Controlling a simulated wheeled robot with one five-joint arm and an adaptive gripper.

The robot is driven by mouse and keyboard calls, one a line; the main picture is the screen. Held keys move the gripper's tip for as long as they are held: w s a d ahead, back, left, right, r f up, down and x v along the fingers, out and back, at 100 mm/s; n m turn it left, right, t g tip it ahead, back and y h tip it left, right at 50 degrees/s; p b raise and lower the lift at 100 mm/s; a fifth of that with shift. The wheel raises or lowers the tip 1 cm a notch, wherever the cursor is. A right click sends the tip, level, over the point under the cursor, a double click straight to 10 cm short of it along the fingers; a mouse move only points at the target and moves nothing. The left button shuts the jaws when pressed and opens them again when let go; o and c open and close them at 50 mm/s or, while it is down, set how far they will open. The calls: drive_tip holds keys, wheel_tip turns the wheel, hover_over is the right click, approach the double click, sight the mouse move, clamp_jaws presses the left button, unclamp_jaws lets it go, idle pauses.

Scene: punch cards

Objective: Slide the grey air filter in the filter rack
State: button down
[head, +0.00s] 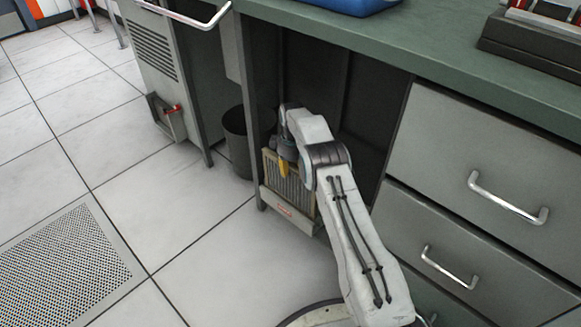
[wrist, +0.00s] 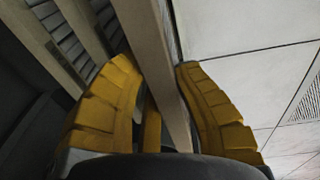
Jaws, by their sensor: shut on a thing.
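The grey air filter (head: 294,190) has grey pleats in a beige frame. It stands upright in the open bay under the green-topped bench. Its beige frame (wrist: 156,50) passes between my yellow fingers in the wrist view. My gripper (head: 284,168) is shut on this frame edge, and both fingers (wrist: 157,66) show beside it. A low light-grey base with a red label (head: 285,211), seemingly the filter rack, lies below the filter. My arm hides the filter's right side and part of the bay. I cannot tell how far the filter sits in the rack.
A dark bin (head: 238,142) stands just left of the bay. A bench leg (head: 247,110) borders the bay. Drawers with handles (head: 508,198) close off the right. A grey cabinet (head: 158,60) stands at the back left. The tiled floor (head: 120,190) to the left is clear.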

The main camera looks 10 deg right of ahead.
sight(290, 180)
drive_tip(key=shift+f, duration=0.4)
drive_tip(key=shift+f+b, duration=0.25)
drive_tip(key=shift+b, duration=0.05)
drive_tip(key=shift+f+b, duration=0.3)
drive_tip(key=shift+f, duration=1.15)
drive_tip(key=shift+f, duration=0.85)
